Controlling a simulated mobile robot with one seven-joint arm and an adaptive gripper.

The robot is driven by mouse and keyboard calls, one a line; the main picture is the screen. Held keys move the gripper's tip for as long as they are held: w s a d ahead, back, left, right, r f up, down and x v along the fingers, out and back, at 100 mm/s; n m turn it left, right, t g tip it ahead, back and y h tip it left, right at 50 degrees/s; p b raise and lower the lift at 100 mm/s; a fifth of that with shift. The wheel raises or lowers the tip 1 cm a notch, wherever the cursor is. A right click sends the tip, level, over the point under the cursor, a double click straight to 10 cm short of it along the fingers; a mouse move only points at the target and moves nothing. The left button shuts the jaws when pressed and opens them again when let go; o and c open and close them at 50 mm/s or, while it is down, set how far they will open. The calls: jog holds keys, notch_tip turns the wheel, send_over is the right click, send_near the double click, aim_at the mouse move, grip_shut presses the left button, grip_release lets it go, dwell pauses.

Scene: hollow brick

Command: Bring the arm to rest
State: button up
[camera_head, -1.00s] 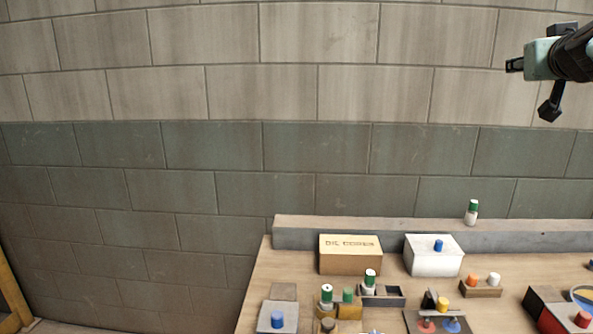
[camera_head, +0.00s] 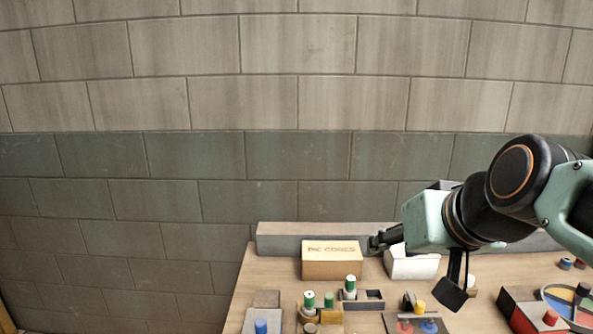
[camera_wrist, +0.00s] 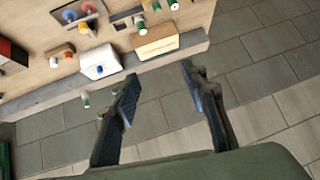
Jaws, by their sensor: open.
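My gripper (camera_head: 416,267) is on the right side of the head view, with its fingers spread and nothing seen between them. It stands in front of the rear of the table and partly covers a white box (camera_head: 412,265) there. In the wrist view the two dark fingers of my gripper (camera_wrist: 160,74) are wide apart, with wall and table edge behind them. My black and pale green arm comes in from the right edge of the head view.
A wooden table (camera_head: 280,262) holds a tan lettered box (camera_head: 332,262), a grey ledge (camera_head: 290,240) along its back, several small colored cylinders and trays. A red and black box (camera_head: 520,312) with a colored disc is at the right. The block wall behind is bare.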

jog(key=s+a+f+g+h+p, duration=0.15)
jog(key=s+f+g, duration=0.25)
jog(key=s+f, duration=0.7)
notch_tip(320, 180, up, 14)
jog(key=p, duration=1.2)
jog(key=shift+s+r+t, duration=0.25)
jog(key=shift+s+t, duration=0.05)
